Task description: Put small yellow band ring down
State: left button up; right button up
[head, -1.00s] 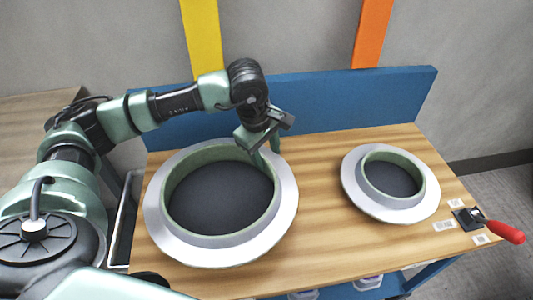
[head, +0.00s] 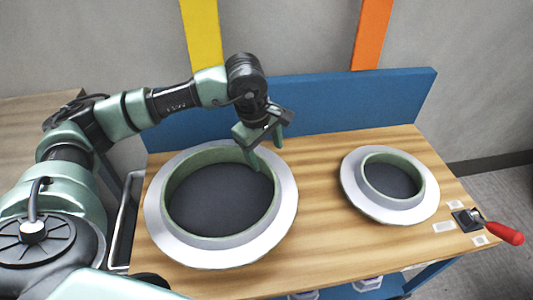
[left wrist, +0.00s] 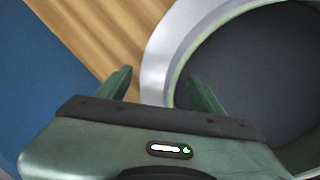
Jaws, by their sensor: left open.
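A large round mould with a pale flange (head: 285,205) lies flat at the left of the bench, and a pale green ring (head: 200,234) stands on it around a dark centre. My left gripper (head: 265,152) is open at the ring's far right edge, one finger over the inner side and one outside. In the left wrist view the open fingers (left wrist: 160,78) straddle the ring's rim (left wrist: 176,70), with nothing clamped between them. I cannot tell if a finger touches it. I see no yellow on either ring. My right gripper is not in view.
A smaller flanged mould (head: 352,192) with a green ring stands on the right of the wooden bench (head: 320,240). A blue back panel (head: 350,100) rises behind; yellow (head: 203,35) and orange (head: 372,35) strips mark the wall.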

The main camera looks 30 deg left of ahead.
pick_arm(q)
jog(key=p+v, duration=0.1)
jog(key=v, duration=0.9)
jog(key=shift+r, duration=0.3)
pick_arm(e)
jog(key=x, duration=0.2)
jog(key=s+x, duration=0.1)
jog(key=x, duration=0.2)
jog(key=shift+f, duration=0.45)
pick_arm(q)
jog(key=shift+s, duration=0.1)
